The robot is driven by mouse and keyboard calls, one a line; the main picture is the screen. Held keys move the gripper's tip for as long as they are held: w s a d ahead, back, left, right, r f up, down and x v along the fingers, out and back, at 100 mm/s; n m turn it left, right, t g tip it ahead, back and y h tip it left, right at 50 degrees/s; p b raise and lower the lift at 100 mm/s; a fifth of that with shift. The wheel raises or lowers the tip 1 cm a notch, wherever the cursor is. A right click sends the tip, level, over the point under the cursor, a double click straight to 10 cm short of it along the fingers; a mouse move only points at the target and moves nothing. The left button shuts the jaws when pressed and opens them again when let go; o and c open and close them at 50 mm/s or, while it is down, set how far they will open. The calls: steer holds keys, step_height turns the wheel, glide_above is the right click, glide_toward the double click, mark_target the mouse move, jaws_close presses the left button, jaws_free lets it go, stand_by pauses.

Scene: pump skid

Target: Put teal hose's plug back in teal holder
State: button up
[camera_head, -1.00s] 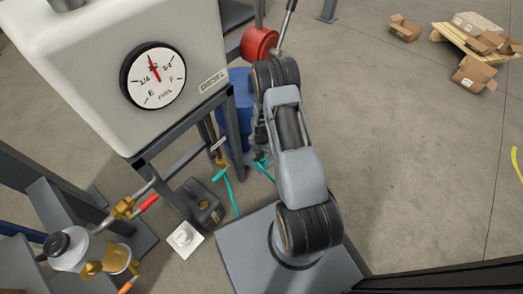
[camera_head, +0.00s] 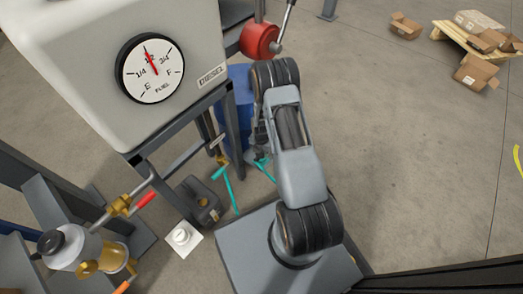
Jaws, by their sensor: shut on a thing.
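The teal hose (camera_head: 231,192) hangs from a brass fitting (camera_head: 222,159) under the tank stand and runs down toward the floor. Another teal length (camera_head: 268,172) shows just below my gripper (camera_head: 261,153). My gripper points down beside the stand's leg, partly covered by my own arm. It is shut, with teal at its tips; the plug itself is too small and covered to make out. I cannot pick out the teal holder for certain.
A white fuel tank (camera_head: 90,55) with a round gauge (camera_head: 150,68) stands on a dark frame (camera_head: 233,140). A black can (camera_head: 200,200), a blue drum (camera_head: 240,88) and a red part (camera_head: 260,40) are close to my arm. Open floor lies to the right.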

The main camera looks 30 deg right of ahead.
steer(key=shift+f, duration=0.2)
steer(key=o, duration=1.2)
steer(key=shift+c, duration=0.2)
steer(key=shift+r, duration=0.1)
step_height(320, 180, up, 14)
steer(key=p, duration=0.5)
